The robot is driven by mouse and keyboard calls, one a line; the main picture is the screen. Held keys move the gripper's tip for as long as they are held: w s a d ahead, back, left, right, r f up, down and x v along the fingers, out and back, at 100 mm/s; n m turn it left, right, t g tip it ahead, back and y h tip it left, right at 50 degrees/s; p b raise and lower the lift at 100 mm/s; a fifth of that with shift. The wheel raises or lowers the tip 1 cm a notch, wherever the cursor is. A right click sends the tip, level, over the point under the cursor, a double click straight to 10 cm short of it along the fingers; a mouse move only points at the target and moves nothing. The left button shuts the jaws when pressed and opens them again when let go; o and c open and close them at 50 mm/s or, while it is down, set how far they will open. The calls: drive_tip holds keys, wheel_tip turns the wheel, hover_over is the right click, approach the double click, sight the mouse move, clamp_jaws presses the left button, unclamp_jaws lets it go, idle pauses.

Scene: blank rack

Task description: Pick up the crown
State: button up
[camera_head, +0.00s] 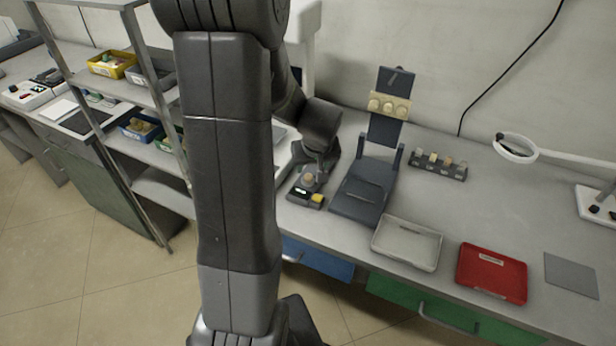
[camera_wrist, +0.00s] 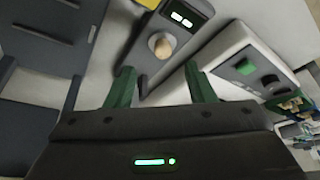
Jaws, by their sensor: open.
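A small beige, rounded piece that looks like the crown (camera_wrist: 161,44) sits on a dark device with a lit display (camera_wrist: 183,16) in the wrist view. In the head view the beige piece (camera_head: 309,177) shows on the same device (camera_head: 306,196), just below my gripper (camera_head: 318,162). In the wrist view my gripper (camera_wrist: 158,68) has its two green fingers apart, with nothing between them. The beige piece appears just beyond the fingertips, roughly centred between them. I cannot tell the exact height gap.
A dark stand (camera_head: 362,190) is right of the device. A rack of small blocks (camera_head: 438,165), a grey tray (camera_head: 407,243) and a red tray (camera_head: 491,273) lie farther right. A white unit with a green button (camera_wrist: 246,67) stands close to the right finger.

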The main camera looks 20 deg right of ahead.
sight(308, 176)
drive_tip(key=shift+a+p+x, duration=0.1)
drive_tip(key=shift+p+x, duration=0.1)
drive_tip(key=shift+x, duration=1.25)
drive_tip(key=shift+a+p+x, duration=0.15)
drive_tip(key=shift+p+x, duration=0.05)
drive_tip(key=shift+x, duration=1.25)
